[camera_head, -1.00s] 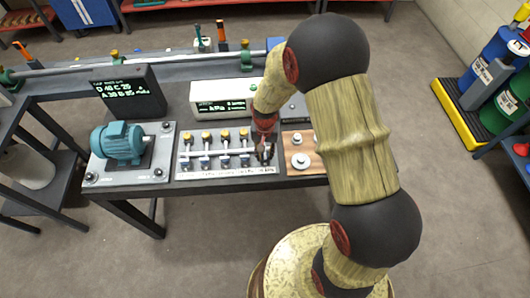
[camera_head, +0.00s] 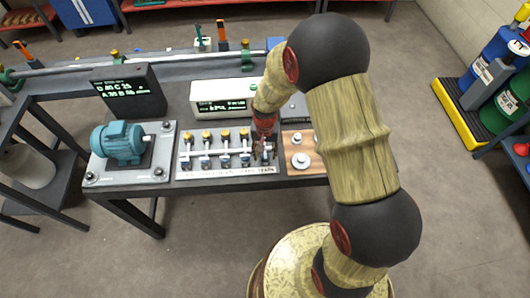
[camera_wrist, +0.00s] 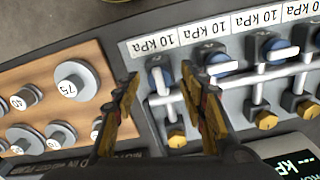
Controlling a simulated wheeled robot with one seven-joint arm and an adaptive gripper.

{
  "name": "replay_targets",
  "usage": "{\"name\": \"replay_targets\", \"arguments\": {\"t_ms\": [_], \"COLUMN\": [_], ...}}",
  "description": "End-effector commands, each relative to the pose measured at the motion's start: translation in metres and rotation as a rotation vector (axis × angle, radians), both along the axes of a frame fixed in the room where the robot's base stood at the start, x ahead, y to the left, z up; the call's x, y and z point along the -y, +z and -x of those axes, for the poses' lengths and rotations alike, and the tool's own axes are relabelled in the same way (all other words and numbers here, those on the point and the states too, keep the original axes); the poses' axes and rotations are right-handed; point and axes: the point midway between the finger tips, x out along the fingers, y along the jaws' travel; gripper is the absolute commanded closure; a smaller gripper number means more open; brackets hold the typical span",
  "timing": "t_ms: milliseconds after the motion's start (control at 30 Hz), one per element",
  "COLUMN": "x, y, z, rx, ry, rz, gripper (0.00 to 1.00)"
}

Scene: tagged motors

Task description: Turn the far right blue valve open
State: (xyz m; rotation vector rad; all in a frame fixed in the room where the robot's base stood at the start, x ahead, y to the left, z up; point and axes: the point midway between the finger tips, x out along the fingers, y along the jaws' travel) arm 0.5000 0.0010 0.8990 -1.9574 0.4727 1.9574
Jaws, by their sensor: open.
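The valve board (camera_head: 226,172) carries a row of blue valves with white handles, with yellow knobs behind them. My gripper (camera_head: 262,149) is over the right end of that row in the head view and partly hides the far right valve. In the wrist view, my gripper (camera_wrist: 160,80) is open, with one finger on each side of that blue valve (camera_wrist: 155,62). Its white handle (camera_wrist: 163,80) shows between the fingers, pointing roughly up and down the picture. I cannot tell whether either finger touches it. The neighbouring blue valve (camera_wrist: 214,58) is close to the right finger, its handle crosswise.
A wooden board (camera_wrist: 50,85) with round weights lies beside the valve board. A teal motor (camera_head: 123,141) stands to its left. A white display box (camera_head: 221,92) and a dark display (camera_head: 128,92) stand behind. The floor in front of the table is clear.

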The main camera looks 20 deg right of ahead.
Motion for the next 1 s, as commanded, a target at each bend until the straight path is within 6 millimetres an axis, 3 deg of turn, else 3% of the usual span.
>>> {"name": "replay_targets", "arguments": {"t_ms": [267,733,1000], "x": [0.0,0.0,0.0], "y": [0.009,0.095,0.118], "z": [-0.001,-0.001,0.0], "rx": [0.002,0.004,0.0], "ry": [0.0,0.0,0.0], "rz": [0.0,0.0,0.0], "gripper": [0.58,0.58,0.58]}}
